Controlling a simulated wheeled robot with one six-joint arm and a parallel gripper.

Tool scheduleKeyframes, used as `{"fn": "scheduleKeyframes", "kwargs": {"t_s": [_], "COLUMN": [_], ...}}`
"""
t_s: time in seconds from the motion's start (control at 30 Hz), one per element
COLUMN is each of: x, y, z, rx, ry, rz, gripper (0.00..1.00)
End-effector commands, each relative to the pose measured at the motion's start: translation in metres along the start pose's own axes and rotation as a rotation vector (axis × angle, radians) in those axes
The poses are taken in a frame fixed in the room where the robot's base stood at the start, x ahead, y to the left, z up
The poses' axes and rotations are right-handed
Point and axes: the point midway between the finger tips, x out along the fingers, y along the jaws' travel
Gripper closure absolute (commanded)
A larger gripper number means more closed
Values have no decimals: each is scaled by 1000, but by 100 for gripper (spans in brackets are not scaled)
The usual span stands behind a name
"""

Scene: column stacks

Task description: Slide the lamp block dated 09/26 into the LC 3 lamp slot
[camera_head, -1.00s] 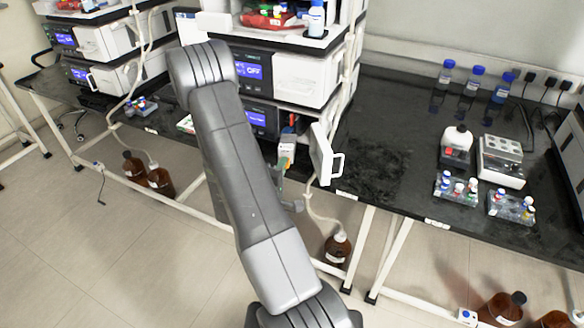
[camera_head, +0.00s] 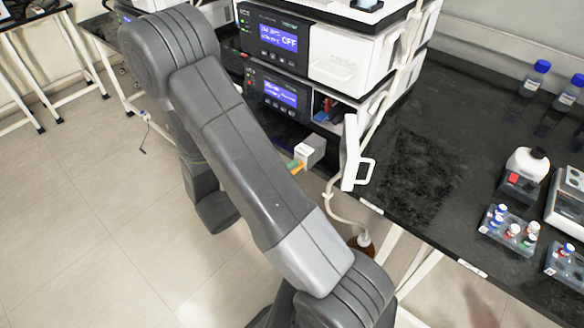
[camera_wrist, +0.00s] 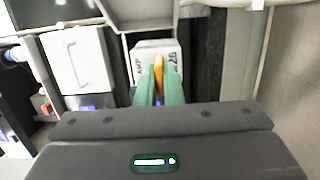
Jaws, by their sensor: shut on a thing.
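A white and grey lamp block (camera_head: 311,150) is held in front of the lower instrument, just left of its open door (camera_head: 351,153). In the wrist view the block (camera_wrist: 142,50) shows part of a printed label, with letters like "AMP" and digits that look like "26"; the full date is not readable. My gripper (camera_wrist: 159,80) has its green fingers shut on the block's orange tab (camera_wrist: 159,68). In the head view the gripper (camera_head: 297,165) is mostly hidden behind my arm. The open bay (camera_head: 326,110) behind the block shows red and blue parts inside. No LC 3 label is readable.
The open door with its white handle stands close to the block's right. A pale tube hangs below it to a brown bottle (camera_head: 362,243).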

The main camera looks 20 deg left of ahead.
Motion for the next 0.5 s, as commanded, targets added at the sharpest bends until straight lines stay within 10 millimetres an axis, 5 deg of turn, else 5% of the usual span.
{"fn": "scheduleKeyframes", "kwargs": {"t_s": [0.5], "x": [36], "y": [-1], "z": [-6], "rx": [2], "ry": [-2], "rz": [0], "gripper": [100]}}
